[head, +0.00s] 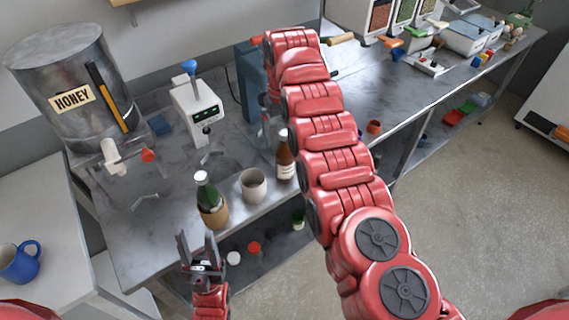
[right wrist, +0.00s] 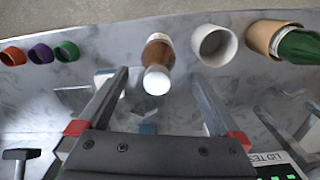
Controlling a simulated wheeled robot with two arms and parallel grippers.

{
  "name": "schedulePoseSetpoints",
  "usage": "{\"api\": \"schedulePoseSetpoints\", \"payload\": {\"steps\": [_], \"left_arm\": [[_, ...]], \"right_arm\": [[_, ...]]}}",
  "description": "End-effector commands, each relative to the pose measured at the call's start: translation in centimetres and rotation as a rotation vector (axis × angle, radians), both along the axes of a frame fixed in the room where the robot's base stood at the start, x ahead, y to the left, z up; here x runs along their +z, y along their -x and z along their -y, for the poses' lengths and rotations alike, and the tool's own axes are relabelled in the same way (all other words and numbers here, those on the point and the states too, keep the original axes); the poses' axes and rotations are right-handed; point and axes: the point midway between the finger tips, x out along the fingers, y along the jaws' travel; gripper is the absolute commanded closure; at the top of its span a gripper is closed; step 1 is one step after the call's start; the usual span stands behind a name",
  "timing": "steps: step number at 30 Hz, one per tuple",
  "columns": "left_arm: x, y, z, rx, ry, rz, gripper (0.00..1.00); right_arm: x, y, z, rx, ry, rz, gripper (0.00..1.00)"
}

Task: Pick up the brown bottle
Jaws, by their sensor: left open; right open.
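The brown bottle (head: 285,157) has a white cap and label and stands upright near the table's front edge, right of a grey-white cup (head: 253,185). In the right wrist view the bottle (right wrist: 158,52) shows beyond and between the fingertips of my open right gripper (right wrist: 158,76), with no contact visible. In the head view my right arm reaches over the table, and its gripper is mostly hidden behind the arm, beyond the bottle. My left gripper (head: 197,250) is open and empty, in front of the table's edge, below the green bottle (head: 209,198).
The cup (right wrist: 214,46) and the sleeved green bottle (right wrist: 290,42) stand close beside the brown bottle. A honey drum (head: 68,85) and a lid tester (head: 198,110) are at the back left. Small coloured cups (right wrist: 40,53) lie on the bottle's other side.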

Motion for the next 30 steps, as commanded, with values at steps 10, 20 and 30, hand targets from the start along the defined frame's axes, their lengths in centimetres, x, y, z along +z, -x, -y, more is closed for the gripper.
{"api": "schedulePoseSetpoints", "payload": {"steps": [10,20,30], "left_arm": [[1.8,0.0,0.0,0.0,0.0,0.0,0.5],[3.6,0.0,0.0,0.0,0.0,-0.001,0.5],[3.5,0.0,0.0,0.0,0.0,-0.001,0.5]], "right_arm": [[-1.6,0.1,0.2,-0.001,0.004,-0.006,0.0],[-5.7,-0.2,0.3,-0.002,0.001,0.0,0.0],[-5.7,-0.2,0.3,-0.002,0.002,0.001,0.38]]}}
